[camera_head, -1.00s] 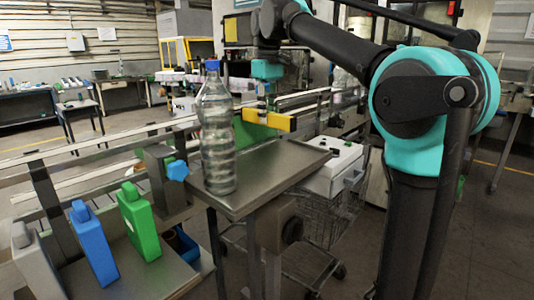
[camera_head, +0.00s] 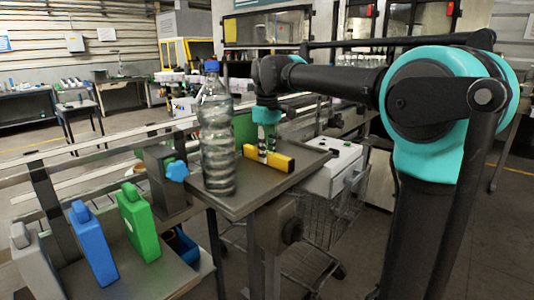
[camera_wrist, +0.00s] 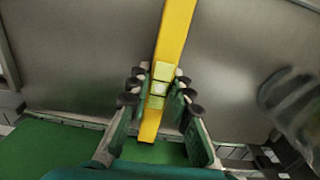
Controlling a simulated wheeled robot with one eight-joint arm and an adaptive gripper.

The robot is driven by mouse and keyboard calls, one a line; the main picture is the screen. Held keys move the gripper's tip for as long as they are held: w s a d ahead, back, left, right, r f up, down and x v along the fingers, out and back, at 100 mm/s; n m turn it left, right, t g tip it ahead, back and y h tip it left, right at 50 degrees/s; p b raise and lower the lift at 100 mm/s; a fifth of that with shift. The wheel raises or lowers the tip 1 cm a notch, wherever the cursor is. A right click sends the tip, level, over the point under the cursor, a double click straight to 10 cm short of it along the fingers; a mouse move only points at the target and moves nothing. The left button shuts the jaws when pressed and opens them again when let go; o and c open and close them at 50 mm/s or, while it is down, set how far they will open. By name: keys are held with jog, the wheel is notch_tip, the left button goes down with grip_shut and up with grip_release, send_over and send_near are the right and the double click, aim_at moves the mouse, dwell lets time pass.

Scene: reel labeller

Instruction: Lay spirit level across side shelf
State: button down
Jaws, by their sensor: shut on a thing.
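The yellow spirit level (camera_head: 281,161) is at the side shelf (camera_head: 246,201), a grey metal plate, in the head view. My gripper (camera_head: 267,157) points down over the level and is shut on it near its middle. The wrist view shows the yellow level (camera_wrist: 174,35) running between my gripper's fingers (camera_wrist: 160,92), with its pale vials between them. The level's near end sticks out over a green surface in that view. Whether the level touches the shelf or hovers just above it, I cannot tell.
A clear plastic bottle (camera_head: 217,135) with a blue cap stands on the shelf just left of the level. Green (camera_head: 138,222) and blue (camera_head: 93,243) bottles stand on a lower plate at front left. A white box (camera_head: 333,167) lies right of the shelf, above a wire cart (camera_head: 314,238).

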jog(key=c, duration=1.4)
grip_release()
jog(key=shift+f, duration=0.1)
jog(key=shift+o, duration=0.2)
notch_tip(320, 180, up, 12)
